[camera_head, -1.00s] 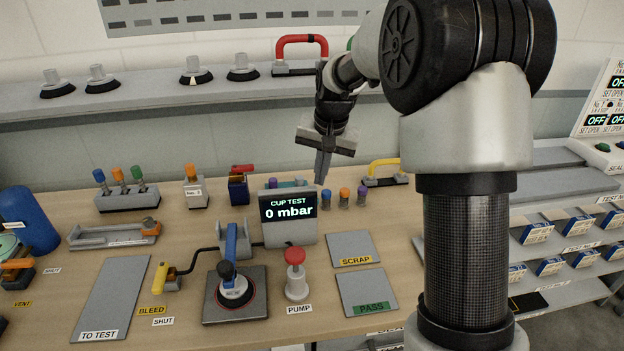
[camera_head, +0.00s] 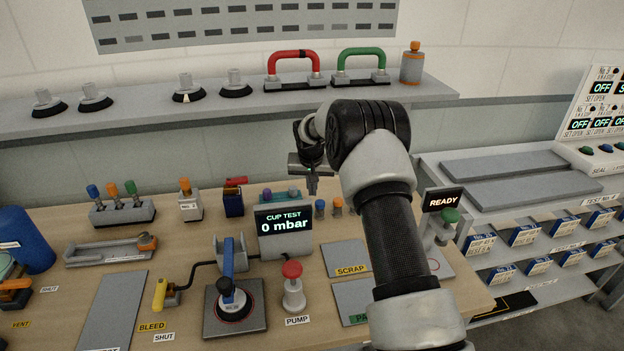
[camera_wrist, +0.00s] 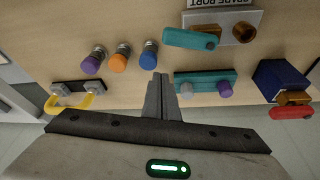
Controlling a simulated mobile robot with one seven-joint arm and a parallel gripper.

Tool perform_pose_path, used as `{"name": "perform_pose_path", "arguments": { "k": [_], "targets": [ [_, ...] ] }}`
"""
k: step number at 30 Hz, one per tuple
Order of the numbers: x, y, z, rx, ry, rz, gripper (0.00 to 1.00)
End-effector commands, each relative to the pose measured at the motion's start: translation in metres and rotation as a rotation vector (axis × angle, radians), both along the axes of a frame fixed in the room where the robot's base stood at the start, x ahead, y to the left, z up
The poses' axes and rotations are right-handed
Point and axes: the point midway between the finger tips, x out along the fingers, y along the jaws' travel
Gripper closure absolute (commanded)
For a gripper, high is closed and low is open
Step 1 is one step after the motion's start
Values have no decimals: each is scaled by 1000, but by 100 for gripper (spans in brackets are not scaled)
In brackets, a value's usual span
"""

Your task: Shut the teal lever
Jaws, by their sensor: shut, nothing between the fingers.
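The teal lever (camera_wrist: 190,38) shows in the wrist view, lying along a pale block with a brass port (camera_wrist: 243,32) and a label that seems to end in PORT. In the head view this block is hidden, apparently behind the CUP TEST display (camera_head: 285,222). My gripper (camera_wrist: 161,78) is shut and empty, its fingers together over the bench, apart from the lever. In the head view my gripper (camera_head: 313,185) is above and behind the display's right side.
A teal piece with grey and purple knobs (camera_wrist: 205,84) lies close beside my fingers. Purple, orange and blue capped parts (camera_wrist: 120,58) stand on the other side. A dark blue box (camera_wrist: 280,80) and a yellow handle (camera_wrist: 68,102) flank these. A shelf (camera_head: 230,117) runs behind.

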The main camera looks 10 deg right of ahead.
Motion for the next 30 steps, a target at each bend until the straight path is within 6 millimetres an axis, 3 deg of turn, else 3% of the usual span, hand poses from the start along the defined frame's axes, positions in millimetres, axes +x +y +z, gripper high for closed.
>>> {"name": "perform_pose_path", "arguments": {
  "k": [4, 15, 30],
  "targets": [
    [6, -2, -22, 1, 2, -1, 100],
    [-29, 8, -19, 0, 1, 0, 100],
    [-33, 8, -20, 0, 0, -6, 100]
  ]
}}
